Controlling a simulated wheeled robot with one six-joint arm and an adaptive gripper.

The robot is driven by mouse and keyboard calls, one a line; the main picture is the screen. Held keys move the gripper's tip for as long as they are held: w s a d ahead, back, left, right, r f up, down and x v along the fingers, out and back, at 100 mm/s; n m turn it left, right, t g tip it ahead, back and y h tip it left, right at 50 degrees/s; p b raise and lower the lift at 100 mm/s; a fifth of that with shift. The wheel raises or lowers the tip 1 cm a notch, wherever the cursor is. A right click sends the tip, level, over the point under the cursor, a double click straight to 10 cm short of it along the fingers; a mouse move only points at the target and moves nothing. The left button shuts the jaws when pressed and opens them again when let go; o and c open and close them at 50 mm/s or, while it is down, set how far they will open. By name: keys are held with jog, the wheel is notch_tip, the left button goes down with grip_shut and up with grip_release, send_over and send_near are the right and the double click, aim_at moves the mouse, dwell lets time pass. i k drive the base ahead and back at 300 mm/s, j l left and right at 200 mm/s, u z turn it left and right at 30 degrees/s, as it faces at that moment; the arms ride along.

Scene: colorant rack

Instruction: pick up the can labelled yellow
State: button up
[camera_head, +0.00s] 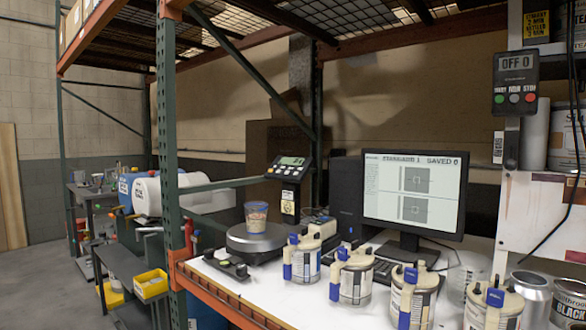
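Several pale cans with blue clamp-like fittings stand in a row along the front of the white bench (272,306). From left to right they are the first can (308,264), the second can (356,284), the third can (422,306) and the fourth can (508,318), cut off by the bottom edge. Their labels are too small to read, so I cannot tell which one is labelled yellow. A can marked BLACK (570,308) stands at the right edge. My gripper is not in view.
A round scale (256,240) with a cup (256,216) on it stands left of the cans. A monitor (414,190) and a computer tower (345,195) stand behind. An orange beam edges the bench, and a green rack post (168,130) rises at its left.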

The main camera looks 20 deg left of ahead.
aim_at(410, 276)
jog(key=i+j+z, duration=0.1)
jog(key=j, duration=0.65)
jog(key=j+z, duration=0.15)
jog(key=j, duration=0.55)
jog(key=i, duration=0.05)
